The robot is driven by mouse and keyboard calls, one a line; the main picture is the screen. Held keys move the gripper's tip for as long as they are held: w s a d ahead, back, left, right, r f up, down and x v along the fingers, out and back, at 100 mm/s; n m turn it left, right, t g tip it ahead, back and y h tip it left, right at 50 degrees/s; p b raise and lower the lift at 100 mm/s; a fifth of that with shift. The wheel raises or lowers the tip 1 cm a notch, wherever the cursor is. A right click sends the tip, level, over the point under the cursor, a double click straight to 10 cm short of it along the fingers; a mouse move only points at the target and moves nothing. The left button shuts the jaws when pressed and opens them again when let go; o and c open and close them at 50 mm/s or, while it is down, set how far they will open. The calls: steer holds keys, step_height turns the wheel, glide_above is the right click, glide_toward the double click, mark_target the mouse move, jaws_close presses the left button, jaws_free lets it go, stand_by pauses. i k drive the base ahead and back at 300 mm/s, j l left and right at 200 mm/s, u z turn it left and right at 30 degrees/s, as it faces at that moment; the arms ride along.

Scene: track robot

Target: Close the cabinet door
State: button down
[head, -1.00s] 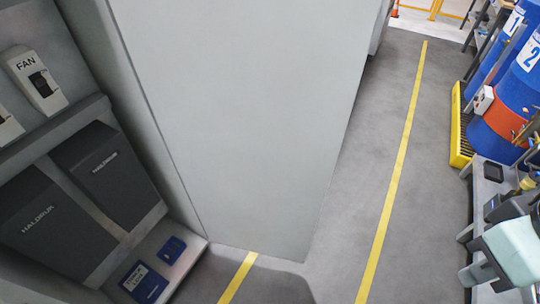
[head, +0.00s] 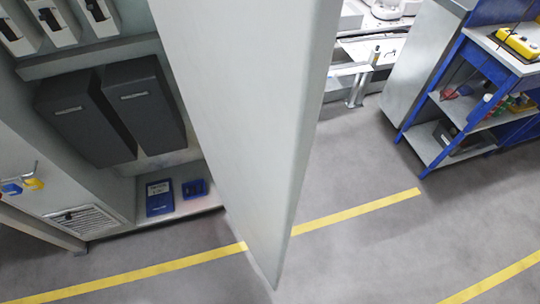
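The grey cabinet door (head: 235,90) stands open in the head view, swung out from the cabinet and jutting toward me over the floor. Its lower corner hangs above the floor near the yellow line. The open cabinet (head: 95,65) is on the left, with two dark boxes (head: 145,105) and switch units (head: 55,20) inside. Blue items (head: 160,198) lie on its bottom shelf. No handle shows on the visible face of the door. My gripper is not in view.
A blue-framed workbench (head: 460,85) with shelves and tools stands at the upper right. A vent panel (head: 90,222) and wall hooks are left of the cabinet. Grey floor with yellow lines (head: 355,212) is open in front and to the right.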

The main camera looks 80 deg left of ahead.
mark_target(251, 76)
steer(key=i+u, duration=0.15)
steer(key=i, duration=0.5)
steer(key=i+u, duration=0.2)
steer(key=i, duration=0.45)
steer(key=i+l+u, duration=0.15)
steer(key=i, duration=0.45)
steer(key=i+u, duration=0.15)
steer(key=u, duration=0.25)
steer(key=i+u, duration=0.1)
steer(key=u, duration=0.35)
steer(key=i+l+u, duration=0.1)
steer(key=u, duration=0.3)
steer(key=i+l+u, duration=0.1)
steer(key=u, duration=0.35)
steer(key=l+u, duration=0.1)
steer(key=u, duration=2.25)
steer(key=k+z, duration=0.1)
steer(key=z, duration=0.6)
